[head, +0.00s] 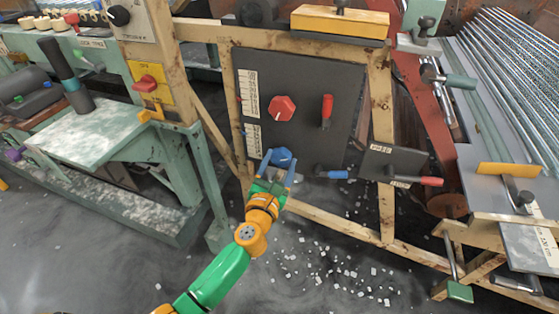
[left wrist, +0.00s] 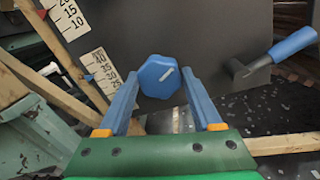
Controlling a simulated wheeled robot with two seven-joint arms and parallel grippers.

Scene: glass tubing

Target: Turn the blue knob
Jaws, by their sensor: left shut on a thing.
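The blue knob (left wrist: 158,76) is a hexagonal knob with a white mark, low on the dark panel (head: 345,80). In the head view the blue knob (head: 281,157) shows just beyond the fingers of my left gripper (head: 277,165). In the left wrist view the blue fingers of my left gripper (left wrist: 160,84) stand one on each side of the knob, shut on it. The white mark points toward the upper right in that view. My right gripper is in neither view.
Above the knob are a red hexagonal knob (head: 281,108) and a red upright handle (head: 327,110). To its right is a blue-handled lever (head: 333,174); in the wrist view its handle (left wrist: 293,44) is near. A wooden frame (head: 384,95) surrounds the panel. White bits litter the floor (head: 330,250).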

